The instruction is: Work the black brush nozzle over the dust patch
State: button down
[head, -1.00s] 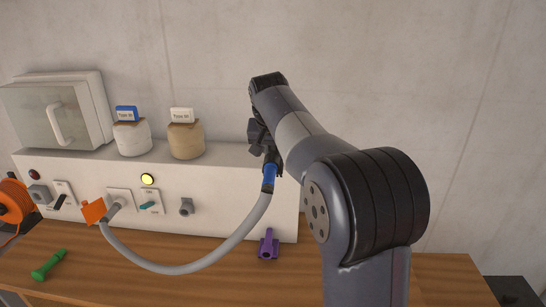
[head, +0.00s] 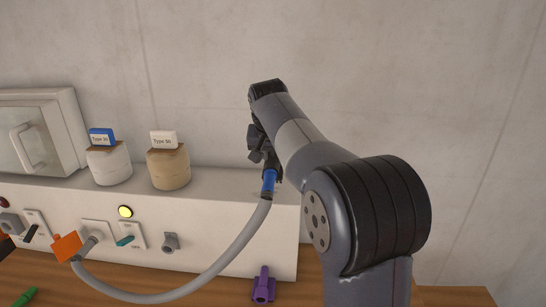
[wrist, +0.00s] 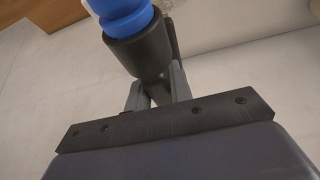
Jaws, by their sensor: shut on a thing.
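My gripper (wrist: 155,88) is shut on a black piece (wrist: 142,50) at the end of the hose, which looks like the black brush nozzle. A blue collar (wrist: 122,15) joins this piece to the grey hose. In the head view my gripper (head: 262,150) is above the right part of the white console's top, with the blue collar (head: 269,182) hanging just below it. The bristles are not clear in either view. I cannot make out the dust patch; my arm hides part of the console's right end.
The grey hose (head: 222,270) loops down to an orange fitting (head: 67,247) on the white console (head: 195,215). Two labelled jars (head: 108,165) stand on its top at the left. A purple nozzle (head: 263,287) and a green piece (head: 25,297) lie on the wooden table.

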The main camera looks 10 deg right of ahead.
jog(key=shift+f+b, duration=1.4)
jog(key=shift+f, duration=0.8)
jog(key=shift+f+b, duration=0.4)
jog(key=shift+f, duration=0.2)
jog(key=shift+s+f, duration=0.15)
